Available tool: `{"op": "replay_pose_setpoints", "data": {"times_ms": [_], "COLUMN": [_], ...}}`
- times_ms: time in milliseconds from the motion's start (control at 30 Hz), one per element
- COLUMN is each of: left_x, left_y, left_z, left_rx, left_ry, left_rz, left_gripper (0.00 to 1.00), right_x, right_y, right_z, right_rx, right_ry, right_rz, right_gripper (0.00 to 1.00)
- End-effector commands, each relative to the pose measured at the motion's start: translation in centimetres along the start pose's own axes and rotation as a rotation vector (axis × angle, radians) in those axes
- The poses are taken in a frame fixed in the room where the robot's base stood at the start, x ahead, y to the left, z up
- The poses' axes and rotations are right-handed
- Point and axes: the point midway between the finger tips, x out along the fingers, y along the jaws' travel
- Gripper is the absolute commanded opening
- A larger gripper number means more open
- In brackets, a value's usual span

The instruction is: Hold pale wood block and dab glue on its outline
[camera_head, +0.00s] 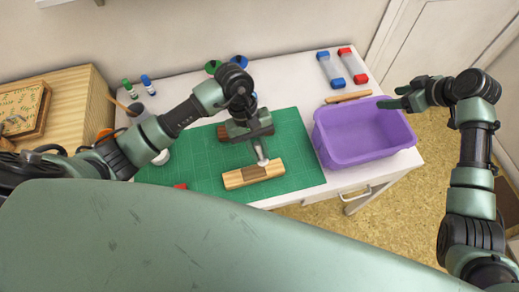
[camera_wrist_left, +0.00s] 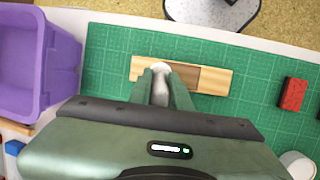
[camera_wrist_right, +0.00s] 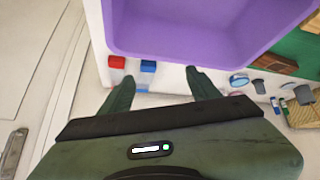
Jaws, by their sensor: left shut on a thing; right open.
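A pale wood block (camera_head: 236,180) with a darker brown patch across its middle lies flat on the green cutting mat (camera_head: 305,172) near its front edge; the block also shows in the left wrist view (camera_wrist_left: 216,80). My left gripper (camera_head: 259,146) is shut on a small whitish glue bottle (camera_wrist_left: 160,84) and holds it over the block. The bottle's lower end is at or just above the block's surface; I cannot tell if it touches.
A purple bin (camera_head: 369,154) stands at the table's right, with a wooden stick (camera_head: 348,97) behind it. Red and blue capped containers (camera_head: 352,66) lie at the back right. A brown block (camera_wrist_right: 275,63) lies on the mat behind my left gripper. A red piece (camera_wrist_left: 293,94) is beside the pale block.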

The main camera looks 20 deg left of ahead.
Motion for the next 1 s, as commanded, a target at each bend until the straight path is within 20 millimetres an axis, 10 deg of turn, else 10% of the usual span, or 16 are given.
{"op": "replay_pose_setpoints", "data": {"times_ms": [300,600,1000], "left_x": [0.0,0.0,0.0], "left_y": [0.0,0.0,0.0], "left_z": [0.0,0.0,0.0], "left_rx": [0.000,0.000,0.000], "left_ry": [0.000,0.000,0.000], "left_rz": [0.000,0.000,0.000], "left_gripper": [0.00,0.00,0.00], "right_x": [5.2,8.3,9.9], "right_y": [-14.5,-27.4,-32.9], "right_z": [-5.0,-4.0,-2.0], "right_rx": [-0.444,-0.876,-1.067], "right_ry": [-0.110,-0.197,-0.219], "right_rz": [-0.290,-0.542,-0.653], "right_gripper": [0.62,0.62,0.62]}}
